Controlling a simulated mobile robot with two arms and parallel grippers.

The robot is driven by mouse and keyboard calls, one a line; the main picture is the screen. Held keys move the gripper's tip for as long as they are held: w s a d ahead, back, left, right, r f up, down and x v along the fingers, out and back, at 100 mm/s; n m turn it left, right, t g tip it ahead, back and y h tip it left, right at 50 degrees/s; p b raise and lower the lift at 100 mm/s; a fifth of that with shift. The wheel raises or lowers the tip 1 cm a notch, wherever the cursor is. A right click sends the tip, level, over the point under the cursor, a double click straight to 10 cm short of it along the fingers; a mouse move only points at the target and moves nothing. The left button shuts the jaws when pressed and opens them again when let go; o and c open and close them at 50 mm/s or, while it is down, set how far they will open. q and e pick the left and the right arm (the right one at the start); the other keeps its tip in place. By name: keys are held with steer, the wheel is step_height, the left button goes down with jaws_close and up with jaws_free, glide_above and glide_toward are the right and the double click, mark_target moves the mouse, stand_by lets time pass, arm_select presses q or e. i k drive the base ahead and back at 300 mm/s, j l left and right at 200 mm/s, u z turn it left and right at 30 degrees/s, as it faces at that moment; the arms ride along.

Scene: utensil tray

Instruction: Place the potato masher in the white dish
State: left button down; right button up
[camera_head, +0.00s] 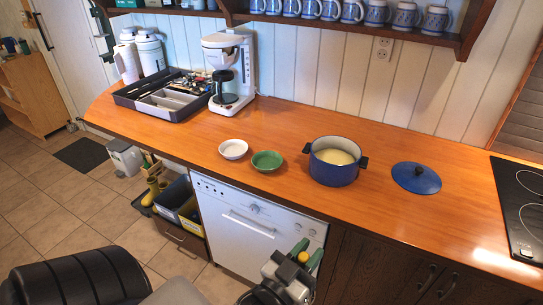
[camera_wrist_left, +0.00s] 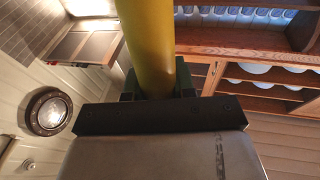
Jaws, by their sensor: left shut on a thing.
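My left gripper (camera_head: 303,254) is at the bottom of the head view, in front of the counter and dishwasher, low and right of the dishes. Its green fingers are shut on a yellow handle (camera_head: 303,257), seen nearly end-on. In the left wrist view the yellow handle (camera_wrist_left: 148,45) rises between the fingers (camera_wrist_left: 158,85). I take it for the potato masher; its head is not visible. The white dish (camera_head: 233,149) sits on the counter near the front edge, and looks empty. My right gripper is not in view.
A green bowl (camera_head: 267,161) sits right of the white dish. Further right are a blue pot (camera_head: 334,172) with pale contents and its blue lid (camera_head: 416,178). A coffee maker (camera_head: 230,70) and utensil tray (camera_head: 130,98) stand behind left. Counter behind the dishes is clear.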

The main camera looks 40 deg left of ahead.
mark_target(233, 152)
steer(key=u, duration=0.4)
steer(key=i+l+u, duration=0.1)
steer(key=u, duration=0.25)
steer(key=i+u, duration=0.1)
steer(key=u, duration=0.3)
